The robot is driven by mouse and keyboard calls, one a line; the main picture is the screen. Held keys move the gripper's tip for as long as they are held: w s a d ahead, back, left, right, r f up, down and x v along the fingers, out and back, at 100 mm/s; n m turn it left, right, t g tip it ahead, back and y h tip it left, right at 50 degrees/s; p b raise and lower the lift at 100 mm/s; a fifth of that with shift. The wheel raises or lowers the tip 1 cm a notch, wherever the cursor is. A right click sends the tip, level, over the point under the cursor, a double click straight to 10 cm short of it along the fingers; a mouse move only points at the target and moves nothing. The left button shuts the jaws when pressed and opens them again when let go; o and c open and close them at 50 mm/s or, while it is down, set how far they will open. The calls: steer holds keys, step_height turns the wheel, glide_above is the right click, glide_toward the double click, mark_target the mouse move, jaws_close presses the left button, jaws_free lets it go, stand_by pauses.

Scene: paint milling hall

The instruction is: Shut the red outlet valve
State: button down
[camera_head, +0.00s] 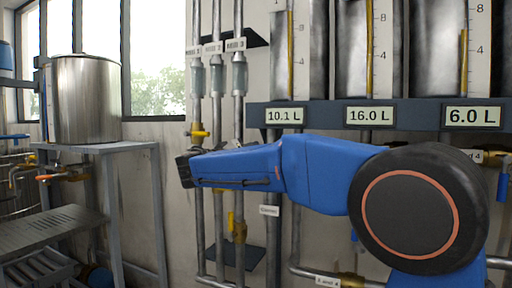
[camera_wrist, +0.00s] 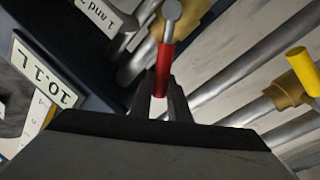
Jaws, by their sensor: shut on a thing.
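The red outlet valve shows in the wrist view as a red lever handle (camera_wrist: 165,62) hanging from a pale round pivot, with a brass body (camera_wrist: 192,22) on a grey pipe behind it. The handle slants relative to that pipe; I cannot tell exactly how far it is turned. My gripper (camera_wrist: 165,100) has its dark fingers on both sides of the handle's free end and is shut on it. In the head view my blue arm reaches left across the pipes. The red handle and the fingertips cannot be made out there.
A yellow-handled valve (camera_wrist: 303,72) is at the right of the wrist view. The 10.1 L sign (camera_head: 286,116) hangs under a tank beside 16.0 L and 6.0 L signs. A yellow valve (camera_head: 199,133) sits on the left pipes. A steel pot (camera_head: 84,100) stands on a grey stand.

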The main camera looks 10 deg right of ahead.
steer(key=w+a+f+n+t+y, duration=0.2)
steer(key=f+n, duration=0.6)
steer(key=n, duration=0.5)
steer(key=shift+w+a+t, duration=0.15)
steer(key=shift+a+t, duration=0.15)
steer(key=shift+a, duration=0.35)
steer(key=c, duration=1.7)
jaws_free()
steer(key=shift+o, duration=0.2)
steer(key=v, duration=1.7)
